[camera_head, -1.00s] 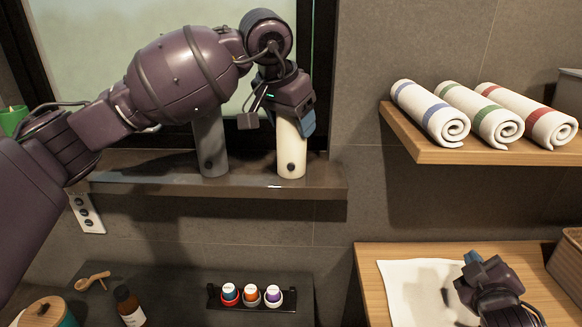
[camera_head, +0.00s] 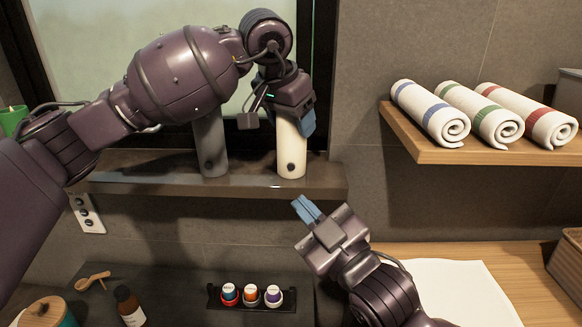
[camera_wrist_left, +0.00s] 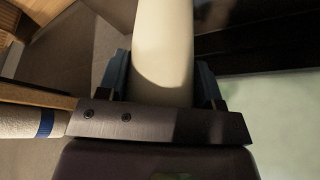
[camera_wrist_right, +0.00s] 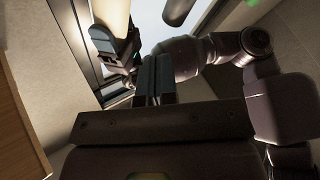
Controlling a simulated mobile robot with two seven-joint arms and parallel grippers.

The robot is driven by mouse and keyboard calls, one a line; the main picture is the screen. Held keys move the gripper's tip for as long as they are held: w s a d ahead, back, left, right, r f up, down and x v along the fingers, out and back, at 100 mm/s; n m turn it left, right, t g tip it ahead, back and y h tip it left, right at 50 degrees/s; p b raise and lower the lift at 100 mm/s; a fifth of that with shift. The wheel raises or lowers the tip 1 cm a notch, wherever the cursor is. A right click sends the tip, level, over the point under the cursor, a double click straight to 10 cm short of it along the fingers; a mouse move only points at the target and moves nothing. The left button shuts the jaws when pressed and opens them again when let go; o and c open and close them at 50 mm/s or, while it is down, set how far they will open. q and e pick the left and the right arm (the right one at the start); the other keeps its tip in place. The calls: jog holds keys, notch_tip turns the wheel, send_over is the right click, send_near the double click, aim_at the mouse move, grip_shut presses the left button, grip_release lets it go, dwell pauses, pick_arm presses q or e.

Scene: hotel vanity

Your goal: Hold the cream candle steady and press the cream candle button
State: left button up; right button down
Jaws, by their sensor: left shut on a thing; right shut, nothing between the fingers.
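The cream candle (camera_head: 291,151) stands upright on the dark window ledge, with a round dark button (camera_head: 291,167) low on its front. My left gripper (camera_head: 296,122) is shut around the candle's upper part; the left wrist view shows the cream candle (camera_wrist_left: 163,55) between its two fingers. My right gripper (camera_head: 306,209) is shut and empty, below the ledge's front edge and a little right of the candle, its fingertips pointing up and left. It is apart from the candle. The right wrist view shows the cream candle (camera_wrist_right: 112,14) beyond the fingers at the top.
A grey candle (camera_head: 211,147) with a similar button stands left of the cream one on the ledge (camera_head: 240,181). Rolled towels (camera_head: 485,118) lie on a shelf at the right. A wooden counter with a white cloth (camera_head: 465,285) is below. Several pods in a rack (camera_head: 252,297) sit lower down.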

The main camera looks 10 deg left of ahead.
aim_at(291, 167)
jog(key=shift+s+a+r+n+g+y, duration=0.15)
jog(key=shift+s+a+r+g+y, duration=0.15)
jog(key=shift+s+a, duration=0.2)
jog(key=shift+s+a+r+n+g+y, duration=0.2)
jog(key=shift+s+a+r+y, duration=0.1)
jog(key=shift+s+a, duration=0.15)
jog(key=shift+w, duration=0.25)
jog(key=w+a, duration=0.1)
jog(key=w, duration=0.7)
jog(key=shift+w+a, duration=0.15)
jog(key=shift+a, duration=0.2)
jog(key=shift+w, duration=0.15)
dwell(1.2)
jog(key=shift+w+a, duration=0.1)
jog(key=shift+w, duration=0.2)
jog(key=shift+w, duration=0.35)
dwell(0.8)
jog(key=shift+s, duration=0.8)
